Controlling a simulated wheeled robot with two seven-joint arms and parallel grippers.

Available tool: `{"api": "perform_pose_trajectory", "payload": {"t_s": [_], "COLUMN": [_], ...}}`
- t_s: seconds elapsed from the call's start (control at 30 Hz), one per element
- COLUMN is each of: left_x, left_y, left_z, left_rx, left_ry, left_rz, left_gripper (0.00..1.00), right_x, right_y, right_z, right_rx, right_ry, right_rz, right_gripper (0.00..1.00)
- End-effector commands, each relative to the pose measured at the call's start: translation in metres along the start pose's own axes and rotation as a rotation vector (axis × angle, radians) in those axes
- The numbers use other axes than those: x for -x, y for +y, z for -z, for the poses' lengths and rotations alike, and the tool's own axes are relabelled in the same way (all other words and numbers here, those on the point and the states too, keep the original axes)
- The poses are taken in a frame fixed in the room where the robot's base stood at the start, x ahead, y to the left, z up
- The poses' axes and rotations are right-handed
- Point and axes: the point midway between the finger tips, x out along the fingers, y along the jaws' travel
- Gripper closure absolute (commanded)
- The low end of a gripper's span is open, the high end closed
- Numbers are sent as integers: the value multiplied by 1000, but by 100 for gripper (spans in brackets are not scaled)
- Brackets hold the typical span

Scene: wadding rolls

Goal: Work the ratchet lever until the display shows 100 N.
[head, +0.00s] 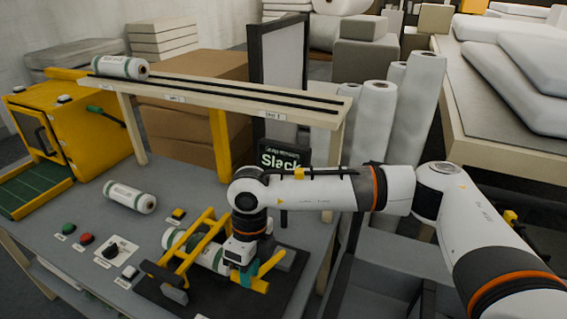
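The display (283,157) is a dark panel behind the bench, and its large green text reads "Slack". A yellow frame (190,250) stands on a black base (205,302) at the bench front, with a white and green roll (208,254) lying under and beside it. A teal bar (271,262) and a yellow piece (254,284) stick out at the right of this fixture; I cannot tell which part is the ratchet lever. My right gripper (238,268) points down at the fixture's right side, by the teal bar. Its fingers are small and partly hidden, so their grip is unclear. My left gripper is out of view.
A loose roll (130,197) lies on the bench, left of the fixture. Green (68,229) and red (86,239) buttons and a black knob (111,250) sit at the front. A raised shelf (215,89) carrying another roll (120,67) spans behind. A yellow machine (75,120) stands left.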

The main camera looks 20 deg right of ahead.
Motion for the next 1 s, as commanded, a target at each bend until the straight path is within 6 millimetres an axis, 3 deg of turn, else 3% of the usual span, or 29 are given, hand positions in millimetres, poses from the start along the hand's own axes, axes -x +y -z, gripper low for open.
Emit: {"api": "perform_pose_trajectory", "payload": {"t_s": [1.0], "left_x": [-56], "left_y": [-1], "left_z": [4], "left_rx": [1], "left_ry": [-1], "left_rz": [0], "left_gripper": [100], "right_x": [-63], "right_y": [-17], "right_z": [-1], "right_rx": [2], "right_ry": [-2], "right_rz": [1], "right_gripper": [76]}}
